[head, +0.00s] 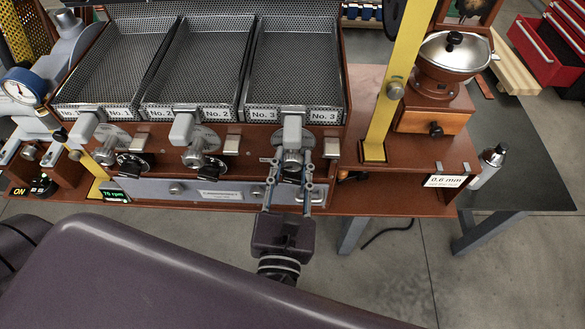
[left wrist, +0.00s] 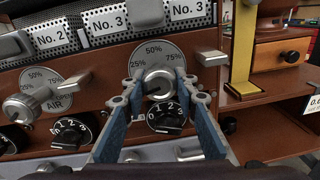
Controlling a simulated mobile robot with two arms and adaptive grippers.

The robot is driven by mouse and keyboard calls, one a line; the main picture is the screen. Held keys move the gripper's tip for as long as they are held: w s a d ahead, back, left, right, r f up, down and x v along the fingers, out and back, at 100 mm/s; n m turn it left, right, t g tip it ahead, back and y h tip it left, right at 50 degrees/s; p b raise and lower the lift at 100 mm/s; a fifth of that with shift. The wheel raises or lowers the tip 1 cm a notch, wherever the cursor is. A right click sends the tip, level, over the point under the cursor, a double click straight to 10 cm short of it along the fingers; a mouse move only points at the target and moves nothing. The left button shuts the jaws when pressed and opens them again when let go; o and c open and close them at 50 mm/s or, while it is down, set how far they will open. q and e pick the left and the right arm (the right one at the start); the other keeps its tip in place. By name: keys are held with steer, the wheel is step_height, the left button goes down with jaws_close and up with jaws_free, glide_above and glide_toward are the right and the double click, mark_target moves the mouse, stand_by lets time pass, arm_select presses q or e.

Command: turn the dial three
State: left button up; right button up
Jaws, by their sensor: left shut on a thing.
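The third station under the No. 3 tray has a round silver knob (left wrist: 159,86) on a grey scale plate (left wrist: 158,55) marked 25%, 50% and 75%. Below it is a black dial (left wrist: 166,118) numbered 0 to 3. My left gripper (head: 291,163) reaches up to this station from the front. In the left wrist view its two blue fingers (left wrist: 160,80) are closed in on both sides of the silver knob. The black dial shows between the fingers, apart from them. I cannot read either setting. My right gripper is in neither view.
A grey handle (head: 292,131) is just above the knob, and a small metal lever (head: 332,147) is to its right. Two similar stations lie to the left. A yellow post (head: 392,90) and the hopper grinder (head: 452,58) stand to the right.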

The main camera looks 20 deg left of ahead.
mark_target(293, 169)
arm_select(q)
steer(key=shift+f+n+b, duration=0.3)
steer(key=shift+n+b, duration=0.35)
steer(key=shift+n, duration=0.15)
steer(key=o, duration=1.2)
steer(key=shift+r, duration=0.15)
steer(key=shift+c, duration=0.2)
steer(key=shift+s, duration=0.1)
steer(key=v, duration=0.6)
steer(key=shift+s+d, duration=0.15)
steer(key=shift+s, duration=0.55)
